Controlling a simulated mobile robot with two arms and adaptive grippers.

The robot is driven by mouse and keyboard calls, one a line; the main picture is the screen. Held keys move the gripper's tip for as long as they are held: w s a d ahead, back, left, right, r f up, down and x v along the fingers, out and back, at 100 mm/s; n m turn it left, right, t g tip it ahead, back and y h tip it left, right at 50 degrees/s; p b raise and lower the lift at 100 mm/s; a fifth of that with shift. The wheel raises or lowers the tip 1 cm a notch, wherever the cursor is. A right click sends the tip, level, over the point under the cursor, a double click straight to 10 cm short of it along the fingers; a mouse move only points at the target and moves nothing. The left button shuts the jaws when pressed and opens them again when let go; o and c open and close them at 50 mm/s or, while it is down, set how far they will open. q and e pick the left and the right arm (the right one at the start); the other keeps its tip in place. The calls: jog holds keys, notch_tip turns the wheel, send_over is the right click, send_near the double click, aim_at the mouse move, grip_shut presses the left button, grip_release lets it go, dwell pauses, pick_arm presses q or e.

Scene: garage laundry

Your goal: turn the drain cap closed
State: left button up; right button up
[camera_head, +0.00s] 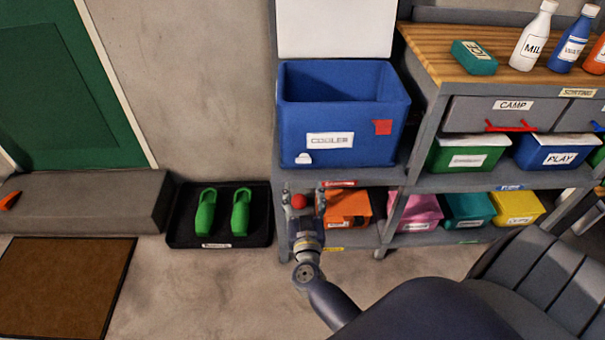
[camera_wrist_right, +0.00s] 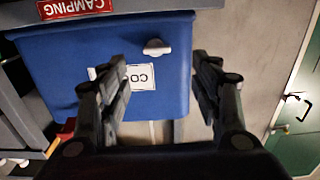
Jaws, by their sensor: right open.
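The blue cooler (camera_head: 342,103) stands on the shelf unit with its lid up and a white label on its front. Its white drain cap (camera_head: 303,158) is low on the front at the left. My right gripper (camera_head: 304,192) is below the cap in the head view, open, fingers pointing up. In the right wrist view the cooler (camera_wrist_right: 55,70) appears upside down. There the drain cap (camera_wrist_right: 157,47) lies between the lines of the open fingers (camera_wrist_right: 160,65), ahead of the tips and apart from them. How far the cap is turned is unclear. My left gripper is not in view.
A red round thing (camera_head: 299,201) shows between the fingers in the head view, seemingly on the lower shelf behind. An orange bin (camera_head: 347,206) is beside it. A black tray (camera_head: 176,228) with green shoes lies on the floor to the left.

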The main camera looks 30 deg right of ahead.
aim_at(304, 163)
jog(key=b+x, duration=0.2)
jog(key=x, duration=0.7)
jog(key=shift+w+d+r, duration=0.1)
jog(key=shift+w+d, duration=0.1)
jog(key=shift+d, duration=0.2)
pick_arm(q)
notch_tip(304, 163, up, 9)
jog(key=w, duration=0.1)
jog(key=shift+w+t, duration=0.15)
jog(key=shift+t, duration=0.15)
pick_arm(e)
jog(key=shift+w+d, duration=0.3)
jog(key=shift+w, duration=0.25)
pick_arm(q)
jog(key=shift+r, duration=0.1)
pick_arm(e)
jog(key=c, duration=1.1)
